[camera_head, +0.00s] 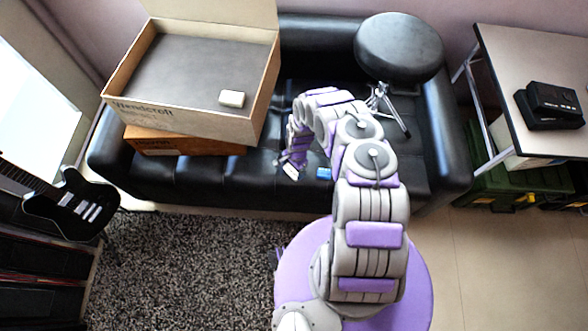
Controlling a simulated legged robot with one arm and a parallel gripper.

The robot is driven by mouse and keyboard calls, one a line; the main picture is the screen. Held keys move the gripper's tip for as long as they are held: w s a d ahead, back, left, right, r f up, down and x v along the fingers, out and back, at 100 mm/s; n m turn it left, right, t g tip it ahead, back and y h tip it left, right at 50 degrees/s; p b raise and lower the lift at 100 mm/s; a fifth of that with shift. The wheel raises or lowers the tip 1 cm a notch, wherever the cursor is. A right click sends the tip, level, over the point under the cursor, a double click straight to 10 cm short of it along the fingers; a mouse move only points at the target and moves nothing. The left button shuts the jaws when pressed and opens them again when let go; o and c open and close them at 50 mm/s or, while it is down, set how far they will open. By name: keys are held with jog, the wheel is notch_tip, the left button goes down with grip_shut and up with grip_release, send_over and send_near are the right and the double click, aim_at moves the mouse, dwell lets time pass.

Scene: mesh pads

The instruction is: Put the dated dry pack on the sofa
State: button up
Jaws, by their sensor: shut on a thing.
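The black sofa (190,180) stands against the back wall, with a tufted seat. My gripper (289,165) is over the front part of the seat and is shut on a small white pack (291,173). The pack shows just below the fingers; it is too small to read any date on it. I cannot tell whether it touches the seat. A small blue item (323,173) is at the seat's front, just right of my gripper. My own arm hides part of the seat to the right.
On the sofa's left, an open cardboard box (185,122) with a small white block (232,98) inside sits on an orange-brown box (180,142). A round black stool (400,48) is at right. A table (500,70) holds black devices (552,103). A guitar (70,205) stands left.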

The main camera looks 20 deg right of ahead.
jog(key=shift+w+d+f, duration=0.15)
jog(key=shift+d+f, duration=0.05)
jog(key=shift+d, duration=0.35)
jog(key=o, duration=0.9)
jog(key=shift+d, duration=0.1)
jog(key=shift+c, duration=0.2)
jog(key=shift+a, duration=0.35)
jog(key=shift+a+r+p, duration=0.1)
jog(key=shift+r+p, duration=0.2)
jog(key=shift+r, duration=0.3)
notch_tip(320, 180, up, 11)
jog(key=d+p, duration=0.1)
jog(key=p, duration=0.2)
jog(key=shift+w+d+p, duration=0.2)
jog(key=shift+w+p, duration=0.15)
jog(key=shift+p, duration=0.05)
